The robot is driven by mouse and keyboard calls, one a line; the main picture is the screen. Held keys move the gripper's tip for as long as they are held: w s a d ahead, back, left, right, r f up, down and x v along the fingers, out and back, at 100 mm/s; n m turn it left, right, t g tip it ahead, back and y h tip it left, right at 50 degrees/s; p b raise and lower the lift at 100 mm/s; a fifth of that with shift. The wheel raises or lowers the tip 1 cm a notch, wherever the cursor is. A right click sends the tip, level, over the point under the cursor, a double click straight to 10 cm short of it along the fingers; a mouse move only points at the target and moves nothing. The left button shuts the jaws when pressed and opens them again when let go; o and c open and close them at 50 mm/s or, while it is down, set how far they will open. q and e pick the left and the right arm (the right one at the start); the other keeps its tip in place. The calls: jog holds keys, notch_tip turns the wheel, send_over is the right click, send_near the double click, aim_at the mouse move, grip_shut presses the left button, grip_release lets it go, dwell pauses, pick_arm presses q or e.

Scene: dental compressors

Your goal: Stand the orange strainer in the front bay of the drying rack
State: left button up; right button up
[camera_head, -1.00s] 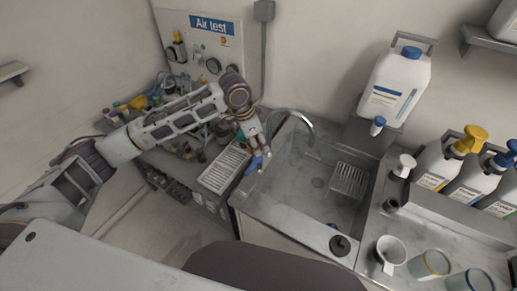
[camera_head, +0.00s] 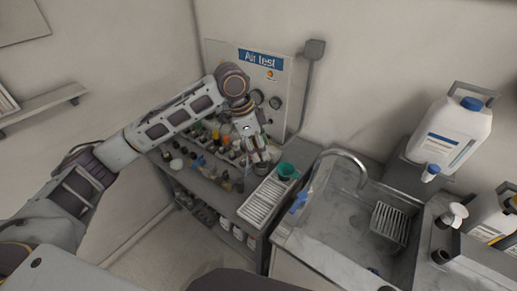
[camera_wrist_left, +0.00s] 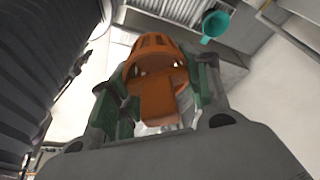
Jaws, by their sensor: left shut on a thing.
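My left gripper (camera_wrist_left: 158,100) is shut on the orange strainer (camera_wrist_left: 157,50); in the left wrist view its slotted bowl shows beyond the fingers and its flat handle lies between them. In the head view my left gripper (camera_head: 262,160) hangs over the back end of a white slatted rack (camera_head: 262,203), and the orange strainer cannot be made out there. The slatted rack also shows in the left wrist view (camera_wrist_left: 190,12), past the strainer. Whether the strainer touches it I cannot tell. My right gripper is not in view.
A teal cup-like piece (camera_head: 287,170) stands at the rack's back right; it also shows in the wrist view (camera_wrist_left: 215,24). A blue item (camera_head: 299,203) is at the sink's left edge, near the tap (camera_head: 345,155). Several small bottles crowd the shelf left of the rack.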

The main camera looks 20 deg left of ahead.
pick_arm(q)
jog(key=shift+d, duration=0.15)
jog(key=shift+f, duration=0.1)
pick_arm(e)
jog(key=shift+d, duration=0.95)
pick_arm(q)
jog(key=shift+f, duration=0.1)
jog(key=shift+f, duration=1.85)
jog(key=shift+f+b, duration=3.45)
jog(key=shift+f, duration=10.05)
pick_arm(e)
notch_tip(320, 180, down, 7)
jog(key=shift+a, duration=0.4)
